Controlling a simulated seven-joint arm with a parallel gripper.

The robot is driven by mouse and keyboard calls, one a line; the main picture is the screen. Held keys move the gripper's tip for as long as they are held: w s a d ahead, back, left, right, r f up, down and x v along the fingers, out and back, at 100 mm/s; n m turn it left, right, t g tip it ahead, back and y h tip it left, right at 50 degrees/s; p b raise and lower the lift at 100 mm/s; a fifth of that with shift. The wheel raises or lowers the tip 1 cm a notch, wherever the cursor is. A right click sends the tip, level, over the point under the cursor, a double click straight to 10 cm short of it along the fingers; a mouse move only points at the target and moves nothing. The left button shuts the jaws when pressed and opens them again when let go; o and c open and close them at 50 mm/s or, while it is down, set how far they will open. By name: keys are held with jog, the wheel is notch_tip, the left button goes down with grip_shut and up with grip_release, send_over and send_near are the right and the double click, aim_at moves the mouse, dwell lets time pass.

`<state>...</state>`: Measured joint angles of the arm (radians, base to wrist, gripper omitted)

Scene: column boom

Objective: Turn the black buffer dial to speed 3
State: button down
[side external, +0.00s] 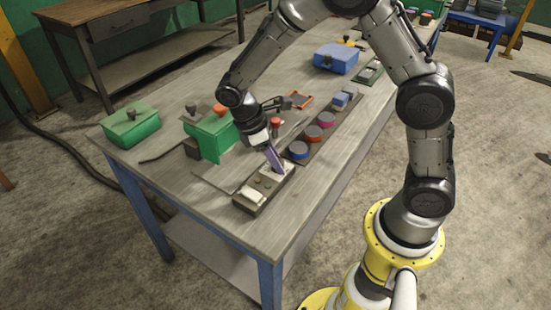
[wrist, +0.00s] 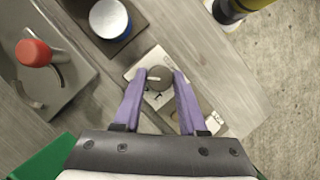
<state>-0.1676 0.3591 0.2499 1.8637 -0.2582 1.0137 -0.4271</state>
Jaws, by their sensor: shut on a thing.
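The black buffer dial (wrist: 159,77) is a dark round knob with a pale pointer line, on a whitish plate (wrist: 142,70) with small markings. In the wrist view the pointer line lies nearly level; I cannot read a speed number. My gripper (wrist: 160,82) has purple fingers on both sides of the dial, shut on it. In the side view my gripper (side external: 278,167) reaches down to the dark panel (side external: 250,205) near the table's front edge, and the fingers hide the dial there.
A red knob (wrist: 34,53) stands on a grey plate to the left. Green boxes (side external: 131,127) stand at the table's left. A blue box (side external: 336,58) is farther back.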

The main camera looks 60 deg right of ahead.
jog(key=shift+c, duration=2.3)
grip_release()
jog(key=v, duration=1.4)
jog(key=shift+f, duration=0.1)
